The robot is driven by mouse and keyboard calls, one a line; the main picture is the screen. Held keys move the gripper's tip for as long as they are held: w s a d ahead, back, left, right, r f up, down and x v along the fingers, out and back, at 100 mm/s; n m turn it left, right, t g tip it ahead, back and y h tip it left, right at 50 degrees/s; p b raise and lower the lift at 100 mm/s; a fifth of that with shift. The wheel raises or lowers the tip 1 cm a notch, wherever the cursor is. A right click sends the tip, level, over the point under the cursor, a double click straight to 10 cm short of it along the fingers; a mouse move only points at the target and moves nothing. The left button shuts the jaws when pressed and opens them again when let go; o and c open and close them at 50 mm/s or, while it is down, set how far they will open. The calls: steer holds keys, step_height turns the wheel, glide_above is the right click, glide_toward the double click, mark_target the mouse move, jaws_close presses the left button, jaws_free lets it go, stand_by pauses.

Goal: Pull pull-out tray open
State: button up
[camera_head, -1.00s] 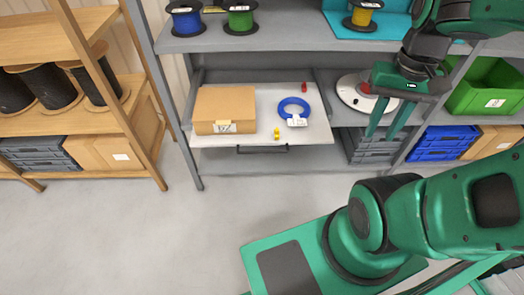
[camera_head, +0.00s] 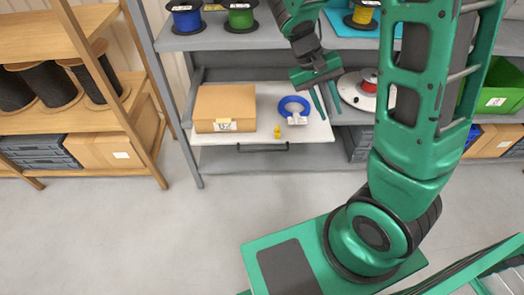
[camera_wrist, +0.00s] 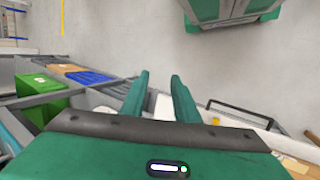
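The pull-out tray (camera_head: 215,141) is a pale, flat board in the middle level of the grey shelf. Its dark bar handle (camera_head: 263,148) runs along the front edge. The handle (camera_wrist: 240,108) also shows in the wrist view, to the right of the fingers. My gripper (camera_head: 326,110) is at the tray's right end, with its two green fingers apart and pointing down. In the wrist view my gripper (camera_wrist: 160,76) has nothing between its fingers, and the handle is apart from them. How far out the tray stands is hard to tell.
On the tray are a cardboard box (camera_head: 225,105), a blue ring-shaped coil (camera_head: 293,101) and a small yellow item (camera_head: 278,131). A white reel (camera_head: 352,94) is just right of my gripper. A wooden rack (camera_head: 150,130) stands left. The floor in front is clear.

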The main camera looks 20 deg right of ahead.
steer(key=w+a+f+n+h, duration=0.2)
steer(key=w+a+f+h, duration=0.1)
steer(key=w+a+f, duration=0.2)
steer(key=n+t+h, duration=0.7)
steer(key=n+t, duration=0.1)
steer(key=t, duration=0.3)
glide_toward(262, 150)
steer(key=x, duration=1)
steer(key=shift+w+d+f, duration=0.1)
steer(key=shift+w+f, duration=0.05)
steer(key=shift+f, duration=0.15)
jaws_close()
